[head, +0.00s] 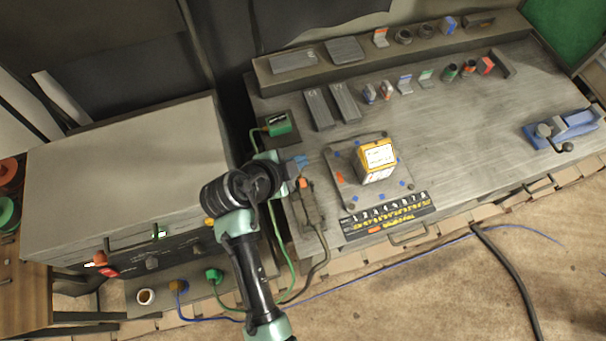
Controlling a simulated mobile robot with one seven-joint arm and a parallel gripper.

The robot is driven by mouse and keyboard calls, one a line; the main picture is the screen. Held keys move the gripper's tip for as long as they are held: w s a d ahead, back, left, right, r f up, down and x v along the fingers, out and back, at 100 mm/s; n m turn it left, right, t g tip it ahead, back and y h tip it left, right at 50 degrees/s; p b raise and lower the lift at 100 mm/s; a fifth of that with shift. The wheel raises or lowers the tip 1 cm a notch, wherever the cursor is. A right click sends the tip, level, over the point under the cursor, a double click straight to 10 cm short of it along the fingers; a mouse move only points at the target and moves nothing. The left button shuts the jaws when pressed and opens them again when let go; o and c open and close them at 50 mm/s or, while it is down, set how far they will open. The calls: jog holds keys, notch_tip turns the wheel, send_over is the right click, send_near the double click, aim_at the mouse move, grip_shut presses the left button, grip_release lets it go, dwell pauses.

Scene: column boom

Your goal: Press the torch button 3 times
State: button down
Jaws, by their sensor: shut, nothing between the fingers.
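My gripper (301,162) is at the end of my arm, left of the middle of the head view. Its small blue fingertips are together, with nothing between them. A dark, torch-like tool (312,207) lies at the left end of the workbench, with a dark cable running down from it. A small orange part (303,183), which looks like its button, is at its upper end. My gripper is just above and beside this orange part in the picture. I cannot tell whether they touch. My wrist covers part of the bench edge there.
A yellow box (376,161) stands on a plate (340,185) to the right. A green clamp-like block (278,124) with a green cable is behind my gripper. A grey cabinet (120,165) with knobs is at left. A blue vise (562,130) is at far right. The bench's right-middle is clear.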

jog(key=shift+f, duration=0.1)
dwell(0.4)
jog(key=b, duration=0.6)
send_over(299, 187)
notch_tip(299, 187, down, 8)
jog(key=shift+r, duration=0.1)
jog(key=shift+f+b, duration=0.4)
jog(key=shift+b, duration=0.1)
jog(key=shift+f, duration=0.1)
dwell(1.2)
jog(key=shift+f+b, duration=0.3)
jog(key=shift+b, duration=0.25)
jog(key=shift+f+b, duration=0.45)
dwell(0.4)
jog(key=shift+r, duration=0.1)
jog(key=shift+r+p, duration=0.55)
jog(key=shift+r, duration=0.25)
